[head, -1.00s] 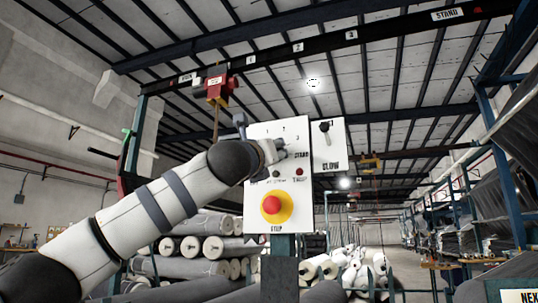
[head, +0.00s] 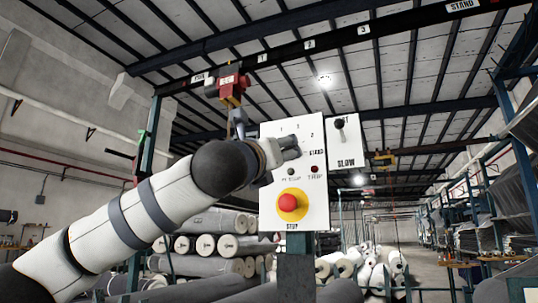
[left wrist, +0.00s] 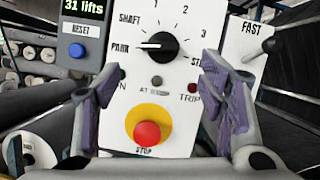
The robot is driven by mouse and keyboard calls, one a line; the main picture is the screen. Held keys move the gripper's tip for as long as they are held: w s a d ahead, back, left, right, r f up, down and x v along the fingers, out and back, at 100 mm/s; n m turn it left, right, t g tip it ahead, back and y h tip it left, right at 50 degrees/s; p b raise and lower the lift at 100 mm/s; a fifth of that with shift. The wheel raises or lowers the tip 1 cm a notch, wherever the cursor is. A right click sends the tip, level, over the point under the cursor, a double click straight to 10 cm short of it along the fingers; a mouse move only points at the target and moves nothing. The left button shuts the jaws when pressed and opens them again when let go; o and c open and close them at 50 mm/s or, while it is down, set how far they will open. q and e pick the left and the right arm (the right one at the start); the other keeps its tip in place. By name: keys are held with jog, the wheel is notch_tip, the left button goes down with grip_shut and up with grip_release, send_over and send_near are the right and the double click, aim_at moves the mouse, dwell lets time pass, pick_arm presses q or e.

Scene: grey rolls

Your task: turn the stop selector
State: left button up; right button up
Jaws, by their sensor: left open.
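The stop selector (left wrist: 163,45) is a round black knob on a white panel (left wrist: 185,105). Its white pointer points left, at the PARK mark. Labels SHAFT, 1, 2, 3 and a partly covered STAND mark curve around it. My left gripper (left wrist: 160,70) is open and empty, with one finger on each side of the panel's middle and the knob showing between and above the fingertips. In the head view my left gripper (head: 287,148) is in front of the panel (head: 270,180) and hides the knob. My right gripper is not in view.
A red stop button (left wrist: 147,133) on a yellow disc sits below the selector. A speed lever (head: 339,124) stands on the panel to the right. A lift counter with a blue RESET button (left wrist: 77,53) is at left. A red hoist (head: 233,88) hangs on the labelled rail.

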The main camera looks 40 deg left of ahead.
pick_arm(q)
jog(key=v, duration=0.4)
jog(key=shift+s+d+f, duration=0.15)
jog(key=shift+s, duration=0.2)
